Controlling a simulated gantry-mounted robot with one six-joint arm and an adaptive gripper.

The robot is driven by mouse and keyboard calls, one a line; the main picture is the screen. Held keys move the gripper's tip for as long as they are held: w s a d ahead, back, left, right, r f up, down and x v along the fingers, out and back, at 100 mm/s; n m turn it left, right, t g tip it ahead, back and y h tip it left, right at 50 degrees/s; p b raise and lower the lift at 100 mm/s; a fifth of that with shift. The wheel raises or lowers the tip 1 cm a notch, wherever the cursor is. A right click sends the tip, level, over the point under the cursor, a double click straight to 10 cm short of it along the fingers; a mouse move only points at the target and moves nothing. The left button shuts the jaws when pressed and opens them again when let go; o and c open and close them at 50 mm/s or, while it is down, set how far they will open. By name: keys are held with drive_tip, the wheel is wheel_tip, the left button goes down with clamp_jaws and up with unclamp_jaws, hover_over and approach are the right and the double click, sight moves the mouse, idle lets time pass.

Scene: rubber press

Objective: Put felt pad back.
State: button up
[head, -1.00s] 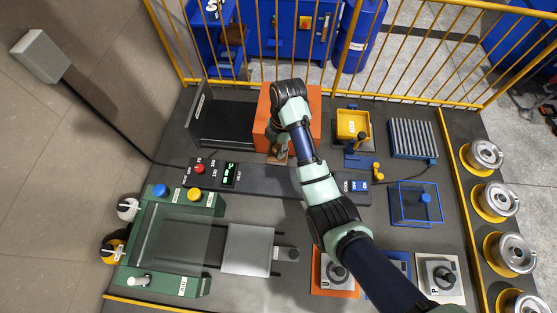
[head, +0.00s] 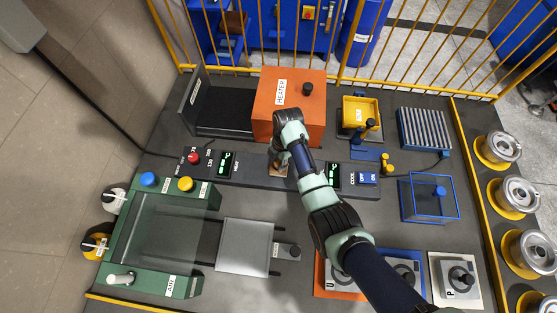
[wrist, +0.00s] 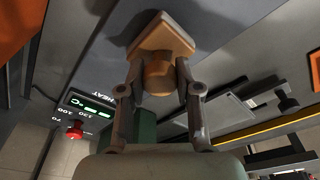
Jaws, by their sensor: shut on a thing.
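My gripper (wrist: 158,82) is shut on the round knob of a brown, square-plated piece (wrist: 162,40), which looks like the felt pad. In the head view my gripper (head: 279,164) points down over the grey control strip, in front of the orange heater. The held pad (head: 278,171) shows only as a small tan patch there, partly hidden by my arm. I cannot tell whether its plate touches anything below.
The orange heater (head: 268,115) stands behind my gripper. A yellow tray (head: 374,103) and a blue plate (head: 366,154) lie to the right, near a blue wire-frame box (head: 408,209). A green press (head: 128,240) with a grey plate (head: 243,246) is at front left.

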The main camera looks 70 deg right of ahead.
drive_tip(key=shift+f, duration=0.25)
drive_tip(key=o, duration=1.1)
wheel_tip(320, 180, up, 12)
drive_tip(key=d+p, duration=0.1)
drive_tip(key=p, duration=0.1)
drive_tip(key=shift+s+d, duration=0.3)
drive_tip(key=shift+s, duration=0.15)
drive_tip(key=w+a+r+m+t+h, duration=0.1)
drive_tip(key=w+a+r+m+t, duration=0.15)
drive_tip(key=w+a, duration=0.4)
drive_tip(key=w+a+r+m+t+h, duration=0.15)
drive_tip(key=w+a+r, duration=0.25)
drive_tip(key=a, duration=0.6)
drive_tip(key=w+a+r+m+t+h, duration=0.1)
drive_tip(key=w+a+r+m+t, duration=0.15)
drive_tip(key=w+a+r, duration=0.4)
drive_tip(key=s+a+r+m+t+y, duration=0.1)
drive_tip(key=s+a+r+m+t, duration=0.1)
drive_tip(key=a, duration=0.6)
drive_tip(key=s+a+r+m+t+y, duration=0.1)
drive_tip(key=s+a+r+m+t, duration=0.2)
drive_tip(key=a+r, duration=0.3)
drive_tip(key=s+a, duration=0.1)
drive_tip(key=a, duration=0.2)
drive_tip(key=shift+a+r, duration=0.2)
drive_tip(key=shift+r, duration=0.15)
